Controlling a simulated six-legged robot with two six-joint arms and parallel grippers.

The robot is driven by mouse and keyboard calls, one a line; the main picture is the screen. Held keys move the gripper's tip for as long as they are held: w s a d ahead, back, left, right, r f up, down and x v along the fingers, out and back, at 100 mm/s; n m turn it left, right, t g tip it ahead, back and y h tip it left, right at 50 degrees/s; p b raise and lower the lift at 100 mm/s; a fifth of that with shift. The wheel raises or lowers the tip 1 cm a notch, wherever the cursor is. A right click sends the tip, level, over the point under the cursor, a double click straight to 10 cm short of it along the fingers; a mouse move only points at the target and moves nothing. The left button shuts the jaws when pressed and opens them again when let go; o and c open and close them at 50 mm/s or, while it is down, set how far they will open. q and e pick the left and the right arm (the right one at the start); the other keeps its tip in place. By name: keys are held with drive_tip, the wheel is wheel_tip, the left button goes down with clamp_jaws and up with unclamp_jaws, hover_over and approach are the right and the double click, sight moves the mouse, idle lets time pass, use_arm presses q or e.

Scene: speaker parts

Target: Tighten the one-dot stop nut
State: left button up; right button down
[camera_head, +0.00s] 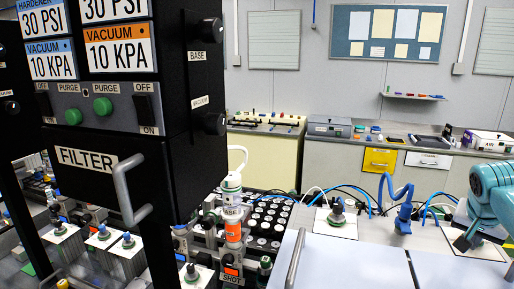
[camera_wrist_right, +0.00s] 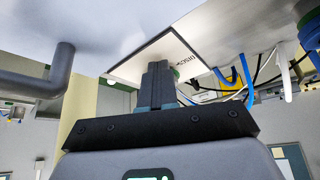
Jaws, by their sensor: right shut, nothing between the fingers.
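My right arm comes in from the right edge in the head view, its dark gripper (camera_head: 466,238) low over a white square plate (camera_head: 488,252). In the right wrist view the gripper (camera_wrist_right: 158,68) is shut and empty, its fingertips in front of the white plate (camera_wrist_right: 130,66). A green round part (camera_wrist_right: 174,75) shows partly behind the fingers; touching or apart, I cannot tell. Another fitting with a green collar (camera_head: 337,211) stands on a second white plate (camera_head: 335,230). I cannot make out a one-dot mark on any nut. My left gripper is out of view.
A tall black cabinet with a FILTER drawer (camera_head: 98,172) blocks the left. A pale panel with a bar handle (camera_head: 296,258) fills the front. Blue hoses (camera_head: 390,188) and a blue fitting (camera_head: 404,218) stand between the plates. Several fittings crowd the lower left.

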drive_tip(key=shift+w+a+p, duration=0.2)
drive_tip(key=shift+p, duration=0.15)
drive_tip(key=shift+w, duration=0.15)
drive_tip(key=shift+a+f, duration=0.1)
drive_tip(key=shift+a, duration=0.05)
drive_tip(key=shift+a, duration=0.2)
wheel_tip(320, 180, up, 6)
drive_tip(key=shift+s, duration=0.2)
idle(0.5)
drive_tip(key=shift+a, duration=0.1)
